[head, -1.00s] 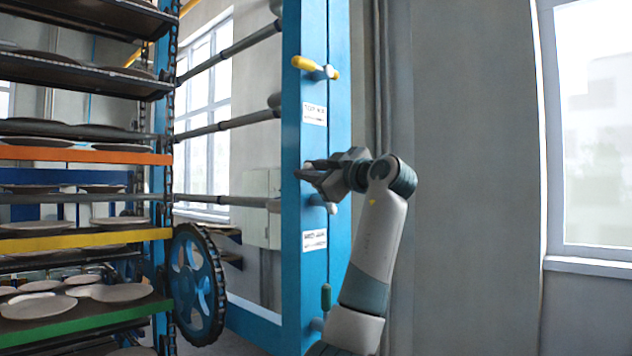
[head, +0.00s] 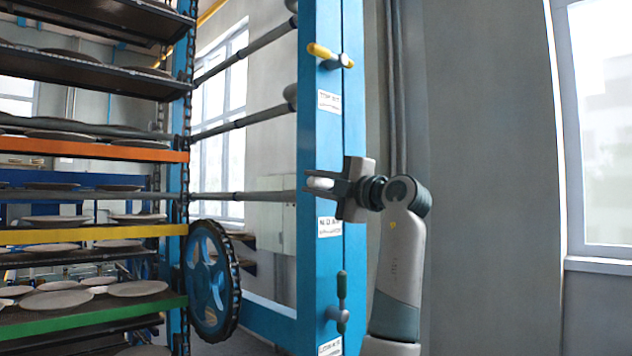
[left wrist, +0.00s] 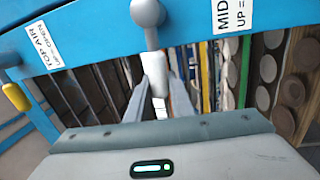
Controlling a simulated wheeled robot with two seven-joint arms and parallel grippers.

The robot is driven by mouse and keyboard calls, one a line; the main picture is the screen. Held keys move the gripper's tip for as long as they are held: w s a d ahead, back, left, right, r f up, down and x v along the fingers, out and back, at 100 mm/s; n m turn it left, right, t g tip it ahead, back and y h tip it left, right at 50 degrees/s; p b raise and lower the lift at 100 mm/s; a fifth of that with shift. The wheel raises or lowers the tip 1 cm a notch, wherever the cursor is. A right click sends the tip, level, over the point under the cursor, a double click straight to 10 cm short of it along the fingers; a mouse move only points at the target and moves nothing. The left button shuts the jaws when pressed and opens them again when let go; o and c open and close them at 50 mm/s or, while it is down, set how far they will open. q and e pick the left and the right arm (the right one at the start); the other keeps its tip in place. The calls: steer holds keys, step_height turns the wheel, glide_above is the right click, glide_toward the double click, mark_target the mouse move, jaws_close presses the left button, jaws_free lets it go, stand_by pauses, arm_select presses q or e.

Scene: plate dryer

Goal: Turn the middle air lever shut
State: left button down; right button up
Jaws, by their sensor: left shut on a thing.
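The middle air lever (head: 320,183) has a white handle on the front of the blue post. In the head view it points left, roughly level. My left gripper (head: 318,182) is shut on this handle, and its hand hides the lever's hub. In the left wrist view the white handle (left wrist: 158,82) sits between the two fingers (left wrist: 155,88), below its round grey hub. A label starting "MID" (left wrist: 232,15) is beside the hub, partly cut off. My right gripper is not in view.
The yellow top lever (head: 330,57) is above on the blue post (head: 312,130), and a dark green lever (head: 342,288) hangs upright below. A rack of plates (head: 90,235) and a blue wheel (head: 210,280) stand left. The wall side is clear.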

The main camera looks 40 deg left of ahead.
arm_select(q)
steer(key=shift+f+n, duration=0.4)
steer(key=shift+n, duration=0.1)
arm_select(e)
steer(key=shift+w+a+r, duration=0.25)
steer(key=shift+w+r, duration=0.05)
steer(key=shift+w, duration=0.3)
arm_select(q)
steer(key=c, duration=1.6)
jaws_free()
steer(key=shift+o, duration=0.2)
steer(key=shift+d, duration=0.2)
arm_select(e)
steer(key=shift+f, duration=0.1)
